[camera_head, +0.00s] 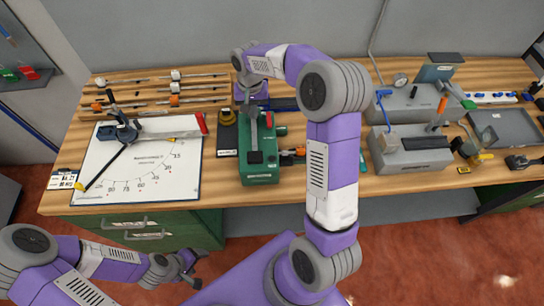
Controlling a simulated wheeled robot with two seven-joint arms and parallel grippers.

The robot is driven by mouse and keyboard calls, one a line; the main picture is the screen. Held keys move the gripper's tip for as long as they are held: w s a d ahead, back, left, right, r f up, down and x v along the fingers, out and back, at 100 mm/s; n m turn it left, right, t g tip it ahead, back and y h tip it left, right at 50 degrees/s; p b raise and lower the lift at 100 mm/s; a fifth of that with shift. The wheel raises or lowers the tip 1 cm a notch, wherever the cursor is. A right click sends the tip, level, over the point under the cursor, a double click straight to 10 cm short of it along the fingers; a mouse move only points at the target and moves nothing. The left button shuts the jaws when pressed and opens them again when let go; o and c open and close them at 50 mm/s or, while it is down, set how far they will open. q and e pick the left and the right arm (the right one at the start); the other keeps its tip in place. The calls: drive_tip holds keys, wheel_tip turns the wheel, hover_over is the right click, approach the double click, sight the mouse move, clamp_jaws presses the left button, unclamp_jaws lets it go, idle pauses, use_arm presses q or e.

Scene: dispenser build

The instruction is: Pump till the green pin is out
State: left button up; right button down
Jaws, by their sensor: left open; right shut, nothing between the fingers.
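A green dispenser box (260,176) stands on the workbench at the middle. A dark lever-like part lies along its top, and a red strip and a small green knob (282,130) show at its right side. My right gripper (250,112) points down over the back of the dispenser, shut and empty. I cannot tell whether it touches the lever. My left gripper (187,272) is open and empty, low in front of the bench, well apart from the dispenser. I cannot make out a green pin.
A white board with an angle scale (150,180) lies left of the dispenser, with clamps and rods behind it. A yellow-based black part (227,118) stands close at the dispenser's left. Grey machines (410,148) and a grey tray (505,128) fill the right.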

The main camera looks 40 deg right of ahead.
drive_tip(key=shift+s+a+f+b, duration=0.15)
drive_tip(key=shift+f+b, duration=0.15)
drive_tip(key=shift+f, duration=0.25)
drive_tip(key=shift+s+d+f+b, duration=0.15)
drive_tip(key=shift+f+b, duration=0.1)
drive_tip(key=shift+f, duration=0.25)
drive_tip(key=shift+r, duration=0.15)
drive_tip(key=shift+w+r+p, duration=0.15)
drive_tip(key=shift+r+p, duration=0.4)
drive_tip(key=shift+p, duration=0.05)
drive_tip(key=shift+w+r+p, duration=0.15)
drive_tip(key=shift+r+p, duration=0.4)
drive_tip(key=shift+p, duration=0.05)
drive_tip(key=shift+f, duration=0.1)
